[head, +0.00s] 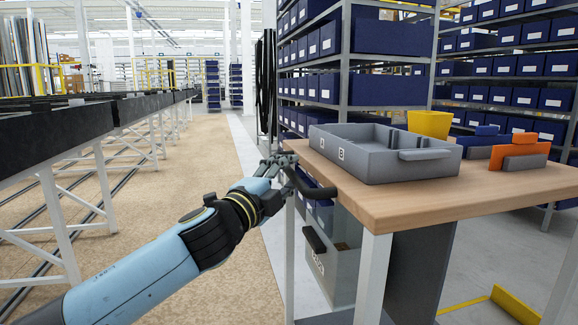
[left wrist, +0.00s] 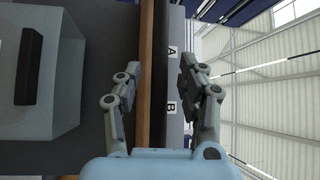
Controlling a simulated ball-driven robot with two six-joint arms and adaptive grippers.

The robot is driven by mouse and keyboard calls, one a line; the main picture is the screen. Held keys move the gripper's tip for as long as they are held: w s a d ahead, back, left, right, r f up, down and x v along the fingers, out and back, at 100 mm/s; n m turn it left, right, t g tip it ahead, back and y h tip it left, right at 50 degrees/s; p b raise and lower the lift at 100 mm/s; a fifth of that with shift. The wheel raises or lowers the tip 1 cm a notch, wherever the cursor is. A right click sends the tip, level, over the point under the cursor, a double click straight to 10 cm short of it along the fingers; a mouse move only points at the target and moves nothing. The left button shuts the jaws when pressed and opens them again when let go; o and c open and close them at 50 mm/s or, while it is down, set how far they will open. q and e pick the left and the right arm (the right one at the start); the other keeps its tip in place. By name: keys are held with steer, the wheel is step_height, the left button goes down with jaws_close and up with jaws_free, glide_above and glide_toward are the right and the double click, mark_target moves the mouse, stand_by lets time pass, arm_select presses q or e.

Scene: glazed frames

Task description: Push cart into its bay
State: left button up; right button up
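The cart has a wooden top (head: 430,195), pale legs and a black push handle (head: 316,190) on its near left side. My left gripper (head: 282,163) is at the far end of that handle, beside the top's edge; I cannot tell whether it touches the handle. In the left wrist view my left gripper (left wrist: 161,75) has its fingers spread apart, with the wooden edge (left wrist: 147,40) behind the gap and nothing clearly held. My right gripper is not in view.
A grey tray (head: 375,170) marked A and B, a yellow bin (head: 430,123) and orange and grey pieces (head: 512,150) stand on the top. A grey bin (head: 335,262) hangs lower. Racks of blue bins (head: 392,37) stand behind. A tan floor strip (head: 215,150) is open at left.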

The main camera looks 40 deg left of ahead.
arm_select(q)
steer(key=shift+w+r, duration=0.1)
steer(key=shift+w, duration=0.7)
jaws_close()
